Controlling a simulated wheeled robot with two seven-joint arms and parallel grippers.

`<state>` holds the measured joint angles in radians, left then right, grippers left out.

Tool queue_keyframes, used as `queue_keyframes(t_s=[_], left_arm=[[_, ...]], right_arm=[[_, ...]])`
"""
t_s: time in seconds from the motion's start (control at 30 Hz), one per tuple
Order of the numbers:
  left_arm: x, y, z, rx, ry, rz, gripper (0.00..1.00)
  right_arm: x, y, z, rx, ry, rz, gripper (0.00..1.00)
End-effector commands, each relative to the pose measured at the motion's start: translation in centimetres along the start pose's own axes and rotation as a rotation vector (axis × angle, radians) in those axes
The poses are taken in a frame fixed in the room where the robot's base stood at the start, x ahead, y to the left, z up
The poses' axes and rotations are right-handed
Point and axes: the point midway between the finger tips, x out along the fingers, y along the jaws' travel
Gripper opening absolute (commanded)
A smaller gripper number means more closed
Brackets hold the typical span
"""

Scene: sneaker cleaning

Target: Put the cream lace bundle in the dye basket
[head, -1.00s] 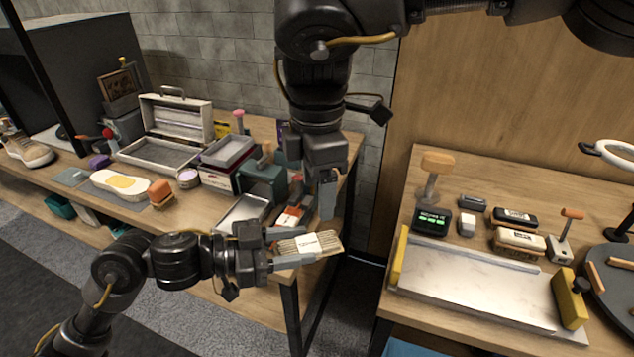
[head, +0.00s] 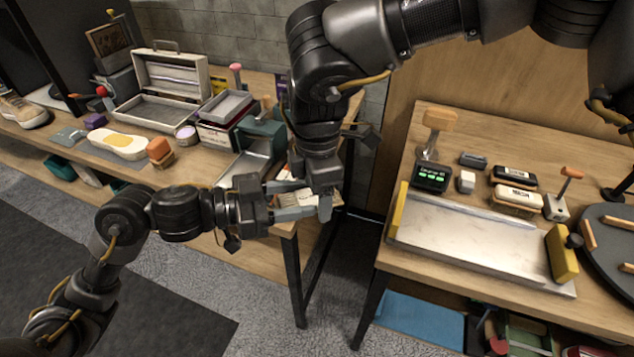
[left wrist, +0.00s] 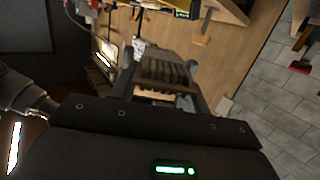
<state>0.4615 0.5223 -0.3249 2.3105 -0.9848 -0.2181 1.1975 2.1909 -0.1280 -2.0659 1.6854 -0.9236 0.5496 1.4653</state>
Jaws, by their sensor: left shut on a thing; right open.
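My left gripper (head: 300,203) is shut on the cream lace bundle (head: 296,199), just off the front right corner of the left bench. My right gripper (head: 325,206) hangs from above, open, overlapping the bundle's right end in the head view. I cannot tell if it touches the bundle. In the left wrist view, the bundle (left wrist: 165,72) shows as ribbed strands between the fingers. I cannot identify the dye basket for sure. Coloured containers, one of them green (head: 525,335), show partly beneath the right bench.
The right bench holds a metal tray (head: 470,240) with yellow ends, brushes and a small display box (head: 431,178). A blue mat (head: 420,318) lies low beneath it. The left bench (head: 200,172) is crowded with an open case and boxes. Clear floor lies between the benches.

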Motion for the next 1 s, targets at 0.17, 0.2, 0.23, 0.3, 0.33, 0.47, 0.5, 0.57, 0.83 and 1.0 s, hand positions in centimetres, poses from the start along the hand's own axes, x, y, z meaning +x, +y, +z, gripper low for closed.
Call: queue_keyframes(t_s=[0.17, 0.2, 0.23, 0.3, 0.33, 0.47, 0.5, 0.57, 0.83, 1.0], left_arm=[[0.0, 0.0, 0.0, 0.000, 0.000, 0.000, 0.24], [0.0, 0.0, 0.0, 0.000, 0.000, 0.000, 0.24], [0.0, 0.0, 0.0, 0.000, 0.000, 0.000, 0.24], [0.0, 0.0, 0.0, 0.000, 0.000, 0.000, 0.24], [0.0, 0.0, 0.0, 0.000, 0.000, 0.000, 0.24], [0.0, 0.0, 0.0, 0.000, 0.000, 0.000, 0.24], [0.0, 0.0, 0.0, 0.000, 0.000, 0.000, 0.49], [0.0, 0.0, 0.0, 0.000, 0.000, 0.000, 0.57], [-1.0, -0.1, 0.1, 0.001, -0.002, -0.003, 0.72], [-4.1, -0.1, 0.2, 0.001, -0.005, -0.004, 0.72]], right_arm=[[0.0, 0.0, 0.0, 0.000, 0.000, 0.000, 0.66], [0.0, 0.0, 0.0, 0.000, 0.000, 0.000, 0.61], [0.0, 0.0, 0.0, 0.000, 0.000, 0.000, 0.57], [0.0, 0.0, 0.0, 0.000, 0.000, 0.000, 0.48], [0.0, 0.0, 0.0, 0.000, 0.000, 0.000, 0.44], [0.0, 0.0, 0.0, 0.000, 0.000, 0.000, 0.27], [-0.1, 0.0, 0.0, 0.000, 0.000, 0.001, 0.25], [-0.1, 0.0, 0.0, 0.000, 0.000, 0.001, 0.25], [-0.1, 0.0, 0.1, 0.001, -0.001, 0.000, 0.25], [-0.1, 0.0, 0.0, 0.001, -0.001, 0.000, 0.24]])
